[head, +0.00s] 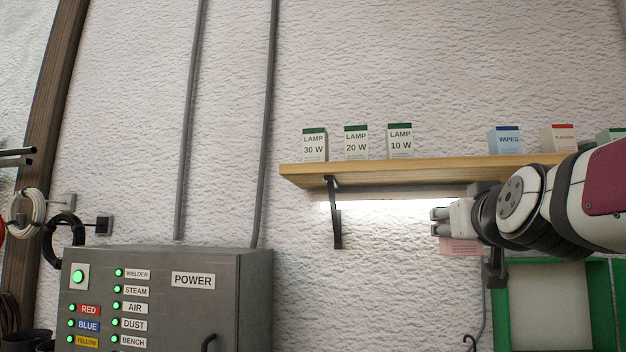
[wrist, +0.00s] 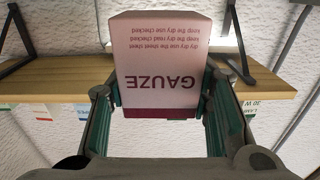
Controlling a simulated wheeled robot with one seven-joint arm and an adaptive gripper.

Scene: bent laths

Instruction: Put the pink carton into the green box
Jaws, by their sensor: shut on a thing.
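The pink carton (wrist: 165,52), marked GAUZE, is between the two fingers of my gripper (wrist: 162,88) in the wrist view, its print upside down there. My gripper is shut on it. In the head view, my gripper (head: 440,222) is below the shelf at the right, and a strip of the pink carton (head: 462,246) shows under the fingers; the rest is hidden. A green-framed thing with a pale inside, which looks like the green box (head: 603,300), is at the lower right, below and to the right of the carton. My arm hides part of its top, and the frame cuts it off.
A wooden shelf (head: 420,168) on black brackets (head: 335,215) is above my gripper. It bears lamp cartons (head: 356,143), a wipes carton (head: 504,141) and others. A grey power cabinet (head: 215,300) is at the lower left. The wall between cabinet and gripper is clear.

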